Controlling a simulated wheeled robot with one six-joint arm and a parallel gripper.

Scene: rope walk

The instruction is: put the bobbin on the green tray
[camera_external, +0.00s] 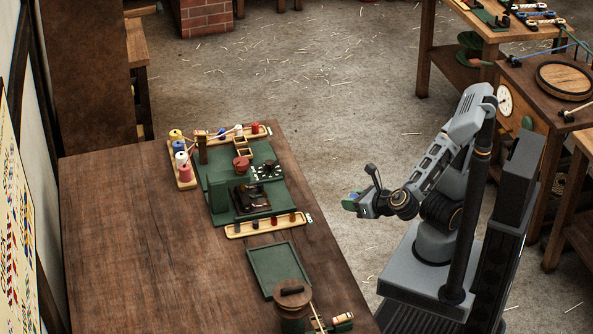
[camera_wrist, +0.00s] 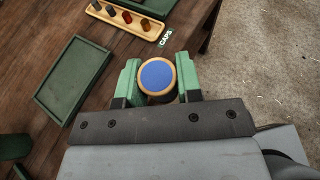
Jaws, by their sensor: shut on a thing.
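The bobbin (camera_wrist: 157,76), with a round blue end inside a pale wooden rim, is held between the green fingers of my gripper (camera_wrist: 158,80) in the wrist view. In the external view my gripper (camera_external: 352,201) hangs in the air to the right of the table, over the floor side; the bobbin is hard to make out there. The green tray (camera_external: 275,268) lies flat and empty near the right edge of the table. It also shows at the left of the wrist view (camera_wrist: 75,80), apart from the bobbin.
A wooden rack with several small caps (camera_external: 265,225) lies just behind the tray. A green work mat (camera_external: 220,175) with parts and spools lies farther back. The table's left side (camera_external: 140,250) is bare.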

